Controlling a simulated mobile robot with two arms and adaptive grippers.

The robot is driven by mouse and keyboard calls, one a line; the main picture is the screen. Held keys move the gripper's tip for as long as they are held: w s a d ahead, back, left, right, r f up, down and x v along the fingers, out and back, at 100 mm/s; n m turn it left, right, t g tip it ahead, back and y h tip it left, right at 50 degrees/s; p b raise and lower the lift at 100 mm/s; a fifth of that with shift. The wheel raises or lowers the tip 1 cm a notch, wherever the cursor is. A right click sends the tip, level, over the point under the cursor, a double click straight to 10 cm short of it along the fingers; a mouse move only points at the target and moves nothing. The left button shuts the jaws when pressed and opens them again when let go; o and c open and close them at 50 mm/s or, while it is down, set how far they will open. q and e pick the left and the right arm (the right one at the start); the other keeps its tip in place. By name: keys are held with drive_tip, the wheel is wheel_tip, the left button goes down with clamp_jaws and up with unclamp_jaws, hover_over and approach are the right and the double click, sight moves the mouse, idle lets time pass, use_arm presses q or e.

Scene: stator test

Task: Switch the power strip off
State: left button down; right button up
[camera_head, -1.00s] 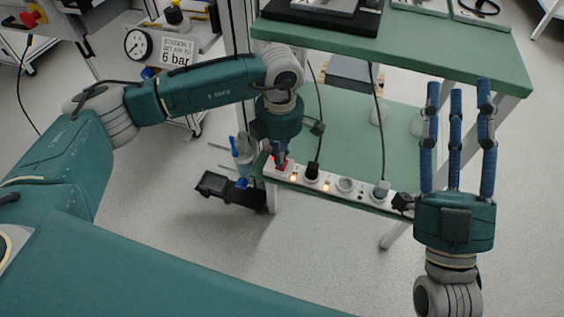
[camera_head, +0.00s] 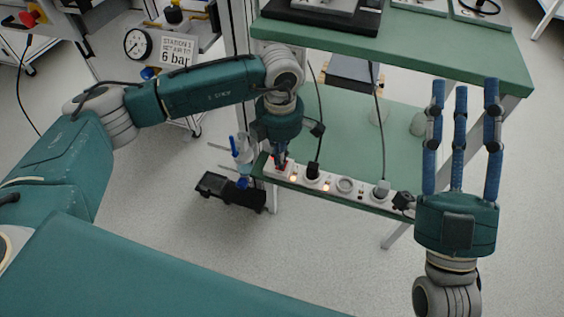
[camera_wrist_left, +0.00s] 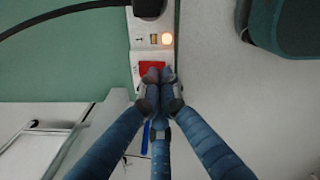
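The white power strip (camera_head: 361,188) lies along the front edge of the lower green shelf, with several sockets, plugs and lit orange lights. Its red switch (camera_wrist_left: 152,68) is at the left end, beside a lit orange light (camera_wrist_left: 167,39). My left gripper (camera_head: 281,163) points down at that end. In the left wrist view its blue fingers (camera_wrist_left: 160,78) are brought together, with their tips at the red switch and covering part of it. Whether they press it cannot be told. My right gripper (camera_head: 462,82) has its fingers spread upward, open and empty, at the right.
Black cables (camera_head: 379,130) hang to the plugs from above. The green upper tabletop (camera_head: 440,60) overhangs the shelf. A black box (camera_head: 230,190) lies on the floor to the left of the table. A bottle with blue parts (camera_head: 243,155) is near my left gripper. The front floor is clear.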

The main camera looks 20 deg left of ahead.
use_arm(q)
drive_tip(key=shift+f, duration=0.35)
use_arm(e)
drive_tip(key=shift+s+d+r+t+y, duration=0.15)
drive_tip(key=shift+s+r+t+y, duration=0.35)
drive_tip(key=shift+s+r, duration=0.5)
idle(0.3)
